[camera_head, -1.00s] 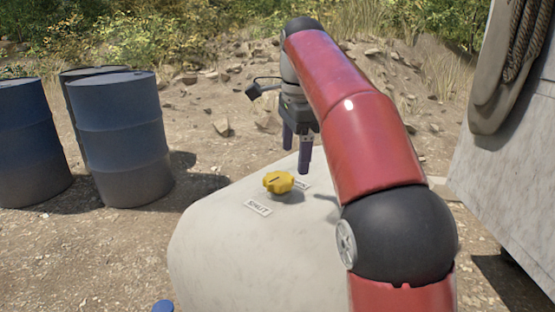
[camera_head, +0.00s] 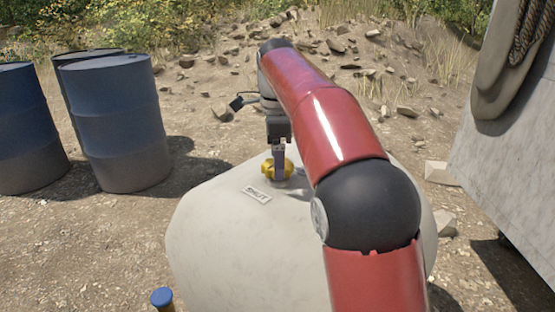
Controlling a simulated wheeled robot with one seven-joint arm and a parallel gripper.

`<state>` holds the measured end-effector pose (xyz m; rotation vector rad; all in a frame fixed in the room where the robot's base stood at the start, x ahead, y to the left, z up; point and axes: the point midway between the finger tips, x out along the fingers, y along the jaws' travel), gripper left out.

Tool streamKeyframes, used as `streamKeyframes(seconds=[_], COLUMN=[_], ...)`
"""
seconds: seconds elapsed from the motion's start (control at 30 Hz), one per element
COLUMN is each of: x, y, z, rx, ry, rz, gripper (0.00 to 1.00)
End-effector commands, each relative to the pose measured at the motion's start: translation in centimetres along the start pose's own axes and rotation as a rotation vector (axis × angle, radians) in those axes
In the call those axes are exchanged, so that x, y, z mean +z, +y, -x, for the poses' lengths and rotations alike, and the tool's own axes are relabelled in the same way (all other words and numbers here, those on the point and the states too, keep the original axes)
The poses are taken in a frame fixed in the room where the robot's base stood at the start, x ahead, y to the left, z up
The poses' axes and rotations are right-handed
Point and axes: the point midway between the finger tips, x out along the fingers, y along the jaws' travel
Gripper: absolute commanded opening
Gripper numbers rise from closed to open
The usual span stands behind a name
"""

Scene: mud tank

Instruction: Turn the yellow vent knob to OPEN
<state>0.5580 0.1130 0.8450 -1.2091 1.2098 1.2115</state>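The yellow vent knob (camera_head: 268,169) sits on top of the pale, rounded tank (camera_head: 225,225). A white label reading SHUT (camera_head: 256,193) lies just in front of it, to the left. The second label, beside the knob's right side earlier, is hidden now. My gripper (camera_head: 279,178) points down at the knob, and its near finger covers part of it. The other finger is hidden, so I cannot tell how wide the fingers are or whether they grip the knob. The knob's pointer mark does not show.
Blue drums (camera_head: 118,120) stand on the dirt at the left. A blue-capped post (camera_head: 162,298) stands at the bottom, left of the tank. A pale wall with hanging rope (camera_head: 528,35) is at the right. Rocks lie behind the tank.

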Motion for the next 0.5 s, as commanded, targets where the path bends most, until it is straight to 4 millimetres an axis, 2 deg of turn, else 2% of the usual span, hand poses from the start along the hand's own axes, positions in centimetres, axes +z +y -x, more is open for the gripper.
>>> streamKeyframes(seconds=[0.37, 0.5], x=[0.01, 0.01], y=[0.01, 0.02], z=[-0.58, -0.57], rx=[-0.001, -0.001], ry=[0.000, 0.000], rz=[0.000, 0.000], gripper=[0.80, 0.62])
